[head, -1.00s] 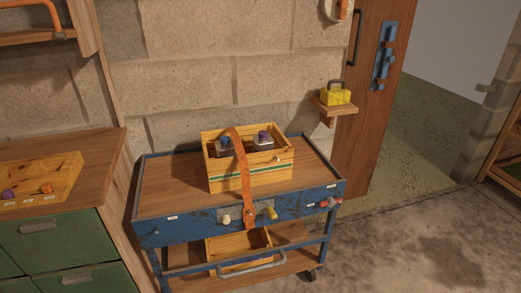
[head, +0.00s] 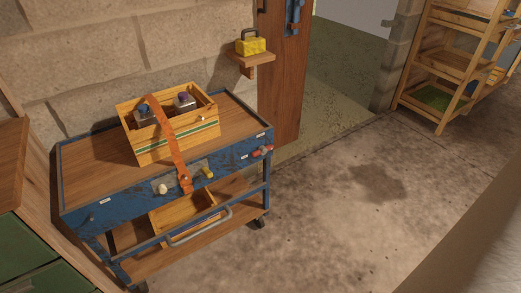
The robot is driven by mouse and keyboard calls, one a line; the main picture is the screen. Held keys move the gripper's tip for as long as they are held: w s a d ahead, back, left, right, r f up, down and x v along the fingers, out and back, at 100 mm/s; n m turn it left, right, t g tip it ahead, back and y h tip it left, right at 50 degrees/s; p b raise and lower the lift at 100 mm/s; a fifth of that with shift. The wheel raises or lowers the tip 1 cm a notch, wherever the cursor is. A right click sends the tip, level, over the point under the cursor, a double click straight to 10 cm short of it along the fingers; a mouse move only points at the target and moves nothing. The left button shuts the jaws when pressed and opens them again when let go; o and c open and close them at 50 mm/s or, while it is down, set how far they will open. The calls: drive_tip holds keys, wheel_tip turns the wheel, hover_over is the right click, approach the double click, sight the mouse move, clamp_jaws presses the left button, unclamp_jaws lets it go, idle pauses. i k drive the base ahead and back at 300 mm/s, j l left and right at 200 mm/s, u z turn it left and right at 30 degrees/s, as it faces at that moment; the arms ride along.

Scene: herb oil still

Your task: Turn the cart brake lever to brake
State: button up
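The blue cart (head: 120,207) with a wooden top stands against the stone wall, left of centre in the head view. A red lever (head: 262,151) sits at the right end of its front rail, with small white labels beside it. It looks like the brake lever, but the labels are too small to read, so I cannot tell its setting. A yellow knob or lever (head: 207,172) and a pale knob (head: 162,188) are on a grey plate in the middle of the front. My gripper is not in view.
A wooden crate (head: 152,155) with bottles stands on the cart under an orange strap (head: 168,140). A grey handle bar (head: 200,227) juts out low in front. A yellow box (head: 251,46) sits on a wall shelf. Open floor (head: 330,220) lies right of the cart, before wooden racks (head: 445,70).

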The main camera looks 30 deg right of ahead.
sight(262, 150)
drive_tip(key=l+z, duration=0.35)
drive_tip(key=i+l+z, duration=0.1)
drive_tip(key=z, duration=0.3)
drive_tip(key=i+l+z, duration=0.15)
drive_tip(key=l+z, duration=0.2)
